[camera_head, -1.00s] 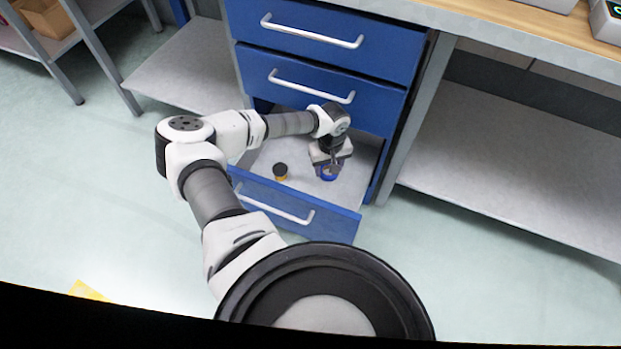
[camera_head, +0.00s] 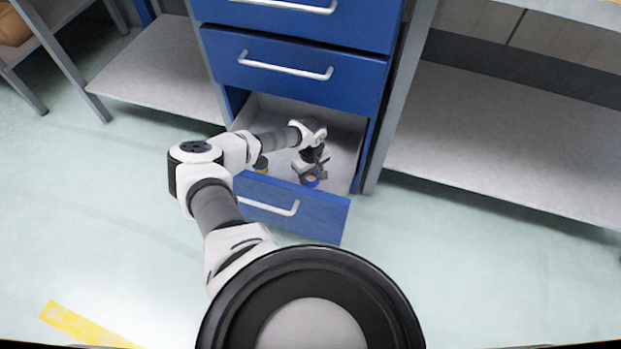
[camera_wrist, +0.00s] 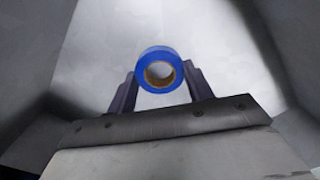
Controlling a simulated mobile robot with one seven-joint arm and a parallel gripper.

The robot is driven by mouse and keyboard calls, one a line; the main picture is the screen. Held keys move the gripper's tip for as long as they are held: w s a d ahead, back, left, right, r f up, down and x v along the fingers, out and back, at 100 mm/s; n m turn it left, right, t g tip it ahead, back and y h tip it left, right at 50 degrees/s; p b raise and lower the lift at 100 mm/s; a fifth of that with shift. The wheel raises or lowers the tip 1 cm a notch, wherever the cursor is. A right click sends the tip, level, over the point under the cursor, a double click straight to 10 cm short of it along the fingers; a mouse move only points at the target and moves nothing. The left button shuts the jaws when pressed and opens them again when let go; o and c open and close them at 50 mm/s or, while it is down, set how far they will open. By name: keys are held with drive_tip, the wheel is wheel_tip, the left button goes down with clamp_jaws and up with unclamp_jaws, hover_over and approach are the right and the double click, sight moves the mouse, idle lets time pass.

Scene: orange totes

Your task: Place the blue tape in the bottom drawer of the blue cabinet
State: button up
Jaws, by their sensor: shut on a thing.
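The blue tape (camera_wrist: 160,53) is a blue ring with a brown core, held between the two fingers of my gripper (camera_wrist: 160,88) in the wrist view. In the head view my gripper (camera_head: 312,176) is inside the open bottom drawer (camera_head: 345,160), near its front panel. I cannot tell whether the tape touches the drawer floor. The blue cabinet (camera_head: 290,30) has its upper drawers shut.
Grey shelves stand on the left (camera_head: 160,75) and right (camera_head: 500,140) of the cabinet. The floor in front is clear.

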drive_tip(key=shift+f, duration=1.3)
drive_tip(key=shift+f+b, duration=0.2)
drive_tip(key=shift+b, duration=0.15)
drive_tip(key=o, duration=1)
drive_tip(key=shift+c, duration=0.2)
drive_tip(key=shift+r, duration=0.15)
wheel_tip(320, 180, up, 12)
drive_tip(key=p, duration=0.3)
